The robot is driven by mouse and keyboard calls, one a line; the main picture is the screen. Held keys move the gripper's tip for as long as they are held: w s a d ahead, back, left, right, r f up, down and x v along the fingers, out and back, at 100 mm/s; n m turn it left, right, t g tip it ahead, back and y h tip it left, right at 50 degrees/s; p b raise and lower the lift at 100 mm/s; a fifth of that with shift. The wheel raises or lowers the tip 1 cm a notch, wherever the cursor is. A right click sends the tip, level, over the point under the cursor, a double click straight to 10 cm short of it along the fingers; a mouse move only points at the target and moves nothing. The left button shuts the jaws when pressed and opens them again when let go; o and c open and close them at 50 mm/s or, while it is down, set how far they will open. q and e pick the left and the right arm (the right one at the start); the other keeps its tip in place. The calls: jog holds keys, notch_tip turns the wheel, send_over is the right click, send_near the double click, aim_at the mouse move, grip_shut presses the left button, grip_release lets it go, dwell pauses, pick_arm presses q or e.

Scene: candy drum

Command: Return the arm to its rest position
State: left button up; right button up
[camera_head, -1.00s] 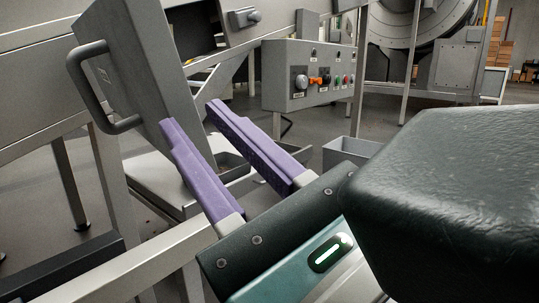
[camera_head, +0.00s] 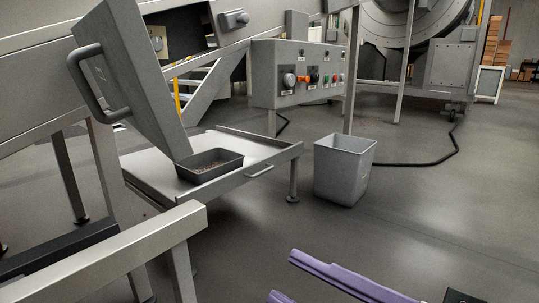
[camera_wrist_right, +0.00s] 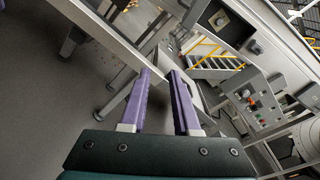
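My right gripper (camera_head: 310,281) shows at the bottom right of the head view, with its two purple fingers pointing left. In the right wrist view the gripper (camera_wrist_right: 163,78) has its fingers spread apart with nothing between them. It is open and empty, away from every object. The rest of the right arm is mostly outside the head view.
A control box (camera_head: 296,75) with knobs and buttons stands at the back. A grey bin (camera_head: 343,170) stands on the floor. A low table (camera_head: 150,163) carries a dark tray (camera_head: 209,165). A metal rail (camera_head: 110,252) runs at the front left. A handled grey panel (camera_head: 135,75) leans above.

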jog(key=s+d+f+n+g+h, duration=0.6)
jog(key=s+f+n, duration=0.35)
jog(key=n, duration=0.75)
jog(key=s+d+n+g+h, duration=0.3)
jog(key=d+n+h, duration=0.55)
jog(key=d, duration=1.05)
jog(key=s+a+f+m+t+y, duration=0.15)
jog(key=a+m, duration=0.35)
jog(key=a, duration=0.5)
notch_tip(320, 180, up, 90)
jog(key=p, duration=9)
